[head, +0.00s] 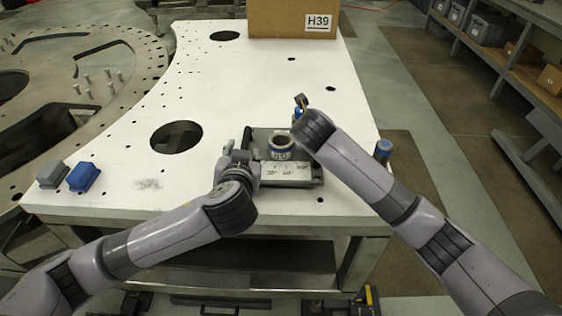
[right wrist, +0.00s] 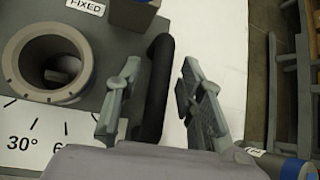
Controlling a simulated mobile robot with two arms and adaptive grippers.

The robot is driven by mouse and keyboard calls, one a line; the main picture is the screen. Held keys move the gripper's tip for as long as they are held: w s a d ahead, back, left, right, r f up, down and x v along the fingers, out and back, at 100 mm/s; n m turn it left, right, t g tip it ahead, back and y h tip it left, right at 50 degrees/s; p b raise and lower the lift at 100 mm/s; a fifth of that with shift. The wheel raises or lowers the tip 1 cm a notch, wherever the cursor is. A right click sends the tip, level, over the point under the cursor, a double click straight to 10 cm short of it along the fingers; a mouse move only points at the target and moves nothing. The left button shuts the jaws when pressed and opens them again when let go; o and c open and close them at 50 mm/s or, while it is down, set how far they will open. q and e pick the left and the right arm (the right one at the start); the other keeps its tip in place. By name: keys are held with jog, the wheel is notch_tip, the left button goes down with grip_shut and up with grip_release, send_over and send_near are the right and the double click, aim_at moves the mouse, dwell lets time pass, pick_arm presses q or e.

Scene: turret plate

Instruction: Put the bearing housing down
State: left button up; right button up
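The bearing housing (head: 306,181) seems to be the dark grey block near the table's front edge. It carries an upright hollow cylinder (head: 281,146), a white angle scale and a black side handle (right wrist: 155,85). It appears to rest flat on the white table. My left gripper (head: 236,157) is at its left side; its fingers are too small and overlapped to read. My right gripper (right wrist: 158,105) is open at its right side. The handle shows between its spread fingers, with visible gaps. In the head view, my right wrist hides part of that side.
The white turret plate table (head: 220,80) has large holes. A cardboard box (head: 280,18) stands at the back. Blue and grey blocks (head: 84,177) sit at the front left. A blue-topped cylinder (head: 383,149) stands by the right edge. Table left of the housing is mostly clear.

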jog(key=shift+s+r, duration=0.1)
jog(key=shift+r, duration=0.05)
pick_arm(q)
jog(key=shift+v, duration=0.9)
pick_arm(e)
jog(key=v, duration=1.1)
jog(key=shift+s+r, duration=0.2)
jog(key=shift+s, duration=0.05)
jog(key=shift+a, duration=0.1)
